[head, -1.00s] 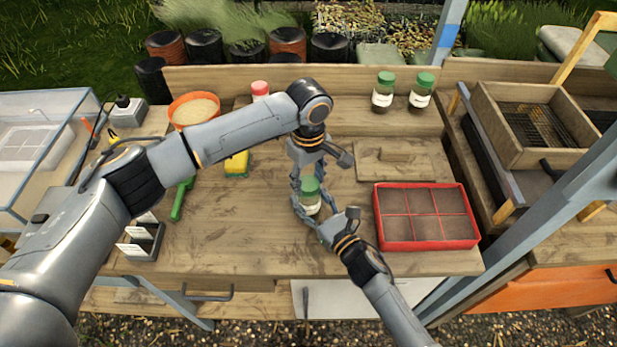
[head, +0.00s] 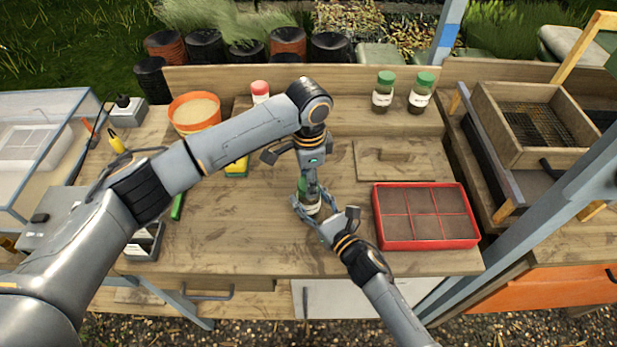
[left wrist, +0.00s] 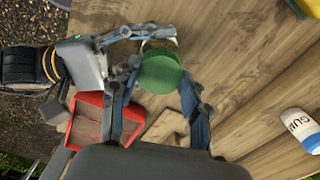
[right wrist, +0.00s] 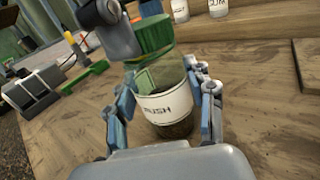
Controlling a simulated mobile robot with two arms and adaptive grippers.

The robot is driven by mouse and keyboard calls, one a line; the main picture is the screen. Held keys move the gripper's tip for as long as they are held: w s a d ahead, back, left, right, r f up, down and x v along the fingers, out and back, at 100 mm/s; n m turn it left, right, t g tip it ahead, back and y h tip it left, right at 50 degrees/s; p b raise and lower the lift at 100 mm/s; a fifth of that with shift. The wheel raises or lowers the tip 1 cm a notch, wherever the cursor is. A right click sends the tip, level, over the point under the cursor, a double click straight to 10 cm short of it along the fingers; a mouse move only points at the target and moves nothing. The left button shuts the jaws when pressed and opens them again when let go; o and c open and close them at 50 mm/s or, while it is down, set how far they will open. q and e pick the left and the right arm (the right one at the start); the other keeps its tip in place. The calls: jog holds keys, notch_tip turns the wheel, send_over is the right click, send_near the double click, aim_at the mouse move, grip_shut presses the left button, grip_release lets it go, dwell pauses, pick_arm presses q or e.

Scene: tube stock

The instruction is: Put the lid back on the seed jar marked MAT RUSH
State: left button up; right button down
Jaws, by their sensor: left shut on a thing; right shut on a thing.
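The seed jar (right wrist: 165,108) is clear glass with dark seeds low down and a white label on which "RUSH" can be read. It stands upright on the bench, and my right gripper (head: 318,220) is shut around its body. The green lid (right wrist: 155,36) is at the jar's mouth, seemingly offset a little to the left in the right wrist view. I cannot tell whether it is seated. My left gripper (head: 306,186) reaches down from above, shut on the lid, which also shows between its fingers in the left wrist view (left wrist: 160,73).
A red sectioned tray (head: 427,245) stands close to the right. Two green-lidded jars (head: 383,92) (head: 420,95) and a red-lidded jar (head: 260,90) stand at the back. An orange tub (head: 194,104) and a yellow sponge (head: 237,166) lie left. The bench front is mostly clear.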

pick_arm(q)
jog(key=m, duration=1.5)
jog(key=shift+w, duration=0.1)
jog(key=o, duration=1.4)
jog(key=shift+c, duration=0.2)
notch_tip(320, 180, up, 12)
